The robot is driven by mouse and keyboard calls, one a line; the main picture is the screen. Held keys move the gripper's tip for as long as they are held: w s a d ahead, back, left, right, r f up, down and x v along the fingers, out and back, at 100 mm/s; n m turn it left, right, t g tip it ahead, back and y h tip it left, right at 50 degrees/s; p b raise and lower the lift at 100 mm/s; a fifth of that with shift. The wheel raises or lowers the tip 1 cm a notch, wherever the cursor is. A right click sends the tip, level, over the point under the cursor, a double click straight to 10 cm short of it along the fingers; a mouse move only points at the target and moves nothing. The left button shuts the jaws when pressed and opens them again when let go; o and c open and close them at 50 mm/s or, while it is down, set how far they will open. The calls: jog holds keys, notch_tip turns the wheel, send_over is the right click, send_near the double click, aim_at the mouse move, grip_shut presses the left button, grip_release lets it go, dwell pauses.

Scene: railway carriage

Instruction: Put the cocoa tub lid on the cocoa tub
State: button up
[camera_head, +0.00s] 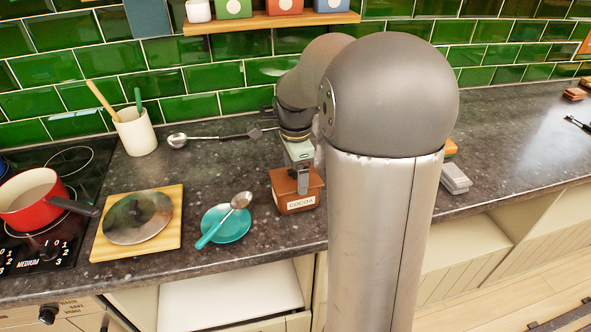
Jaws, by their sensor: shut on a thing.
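The cocoa tub (296,205) is a brown box with a pale COCOA label on its front. It stands upright on the dark counter, just left of my arm. My gripper (303,182) points down at the top of the tub and is shut. The brown piece at its fingers appears to be the cocoa tub lid (282,181), at the top of the tub. My fingers partly hide it, and I cannot tell whether it is fully seated or slightly above the rim.
A teal saucer (232,228) with a spoon lies close left of the tub. Further left are a wooden board (170,236) with a round lid, a utensil pot (136,132) and a red pan (30,200) on the hob. A grey box (455,178) is right of my arm, which hides the counter behind.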

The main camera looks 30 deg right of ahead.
jog(key=o, duration=0.9)
notch_tip(320, 180, up, 17)
jog(key=shift+r, duration=0.2)
jog(key=shift+s+f, duration=0.1)
dwell(0.3)
jog(key=s+a+f+n, duration=0.4)
jog(key=s+f+n, duration=0.2)
jog(key=s+a+f+n, duration=0.5)
jog(key=s+f+n, duration=0.2)
jog(key=s+a+f+n, duration=0.5)
jog(key=s+f+n, duration=0.1)
jog(key=s+n, duration=0.1)
jog(key=shift+f, duration=0.15)
